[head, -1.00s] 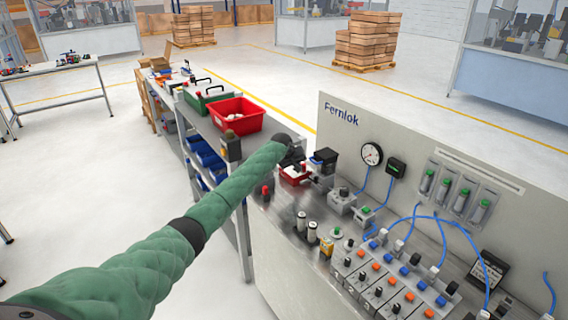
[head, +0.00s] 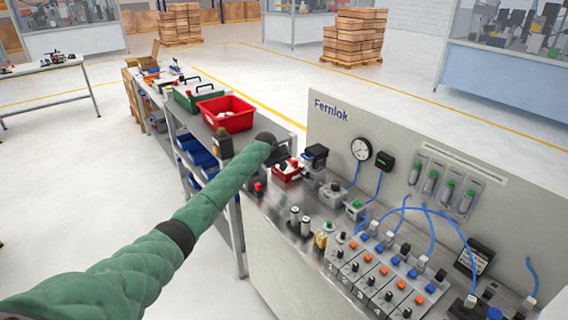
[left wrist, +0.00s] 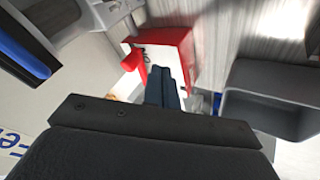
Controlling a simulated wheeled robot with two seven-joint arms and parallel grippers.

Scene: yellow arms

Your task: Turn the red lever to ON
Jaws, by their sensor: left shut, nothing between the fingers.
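In the head view a small red unit (head: 287,174) at the panel's left end appears to be the same part, partly covered by my gripper. My left gripper (left wrist: 165,78) is shut and empty, with its fingertips over the red plate's lower edge; I cannot tell whether they touch. In the head view the gripper (head: 284,157) is dark and small beyond the green sleeve. No ON marking is readable. My right gripper is not in view.
The Fernlok panel (head: 400,160) rises behind the steel bench, with a gauge (head: 361,149), blue hoses and several knobs. A grey open tray (left wrist: 265,100) lies right of the fingers in the left wrist view. A shelf with a red bin (head: 226,114) stands left of the bench.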

